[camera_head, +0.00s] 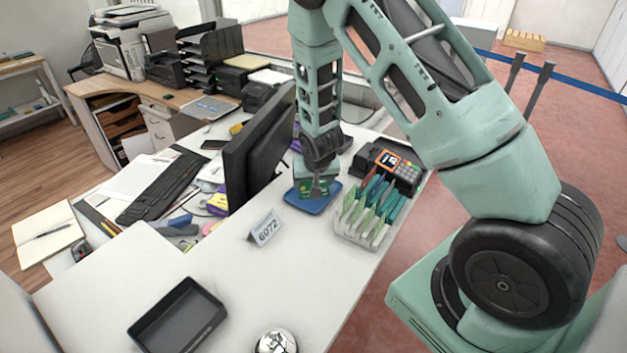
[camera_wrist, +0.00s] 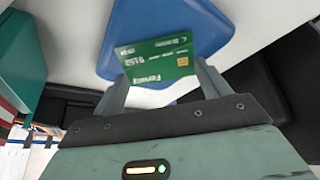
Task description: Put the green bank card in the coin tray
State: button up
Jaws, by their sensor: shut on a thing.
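The green bank card (camera_wrist: 158,62) is held between the two fingers of my gripper (camera_wrist: 160,78) in the wrist view, its printed face and chip showing. In the head view my gripper (camera_head: 318,190) is over the shallow blue tray (camera_head: 313,207), which looks like the coin tray. The blue tray (camera_wrist: 168,18) shows behind the card in the wrist view. The card (camera_head: 310,187) shows small and partly hidden by my gripper in the head view. I cannot tell whether it touches the tray.
A clear rack of green and white leaflets (camera_head: 365,215) and a card terminal (camera_head: 390,165) stand just right of the blue tray. A monitor (camera_head: 258,145) stands left. A 6072 sign (camera_head: 265,228), a black tray (camera_head: 180,318) and a bell (camera_head: 275,341) are nearer, with bare counter between.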

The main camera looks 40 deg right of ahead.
jog(key=o, duration=0.9)
jog(key=shift+f, duration=0.1)
jog(key=shift+o, duration=0.2)
jog(key=shift+r, duration=0.25)
jog(key=b+v, duration=0.2)
jog(key=v, duration=0.9)
jog(key=s+a+r+n+g+y, duration=0.1)
jog(key=s+a+r+n+y, duration=0.15)
jog(key=s+a, duration=0.5)
jog(key=s+a+r+n+g+y, duration=0.1)
jog(key=s+a+r+n, duration=0.25)
jog(key=a, duration=0.75)
jog(key=s+a+r+n+g, duration=0.1)
jog(key=s+a+n, duration=0.1)
jog(key=s, duration=0.6)
jog(key=s+a+r+n+g, duration=0.1)
jog(key=s+a+r+n, duration=0.1)
jog(key=s, duration=0.5)
jog(key=a+n, duration=0.1)
jog(key=n, duration=0.1)
jog(key=shift+s+a+n+g+h, duration=0.2)
jog(key=shift+s+n+g+h, duration=0.1)
jog(key=shift+s+n+h, duration=0.1)
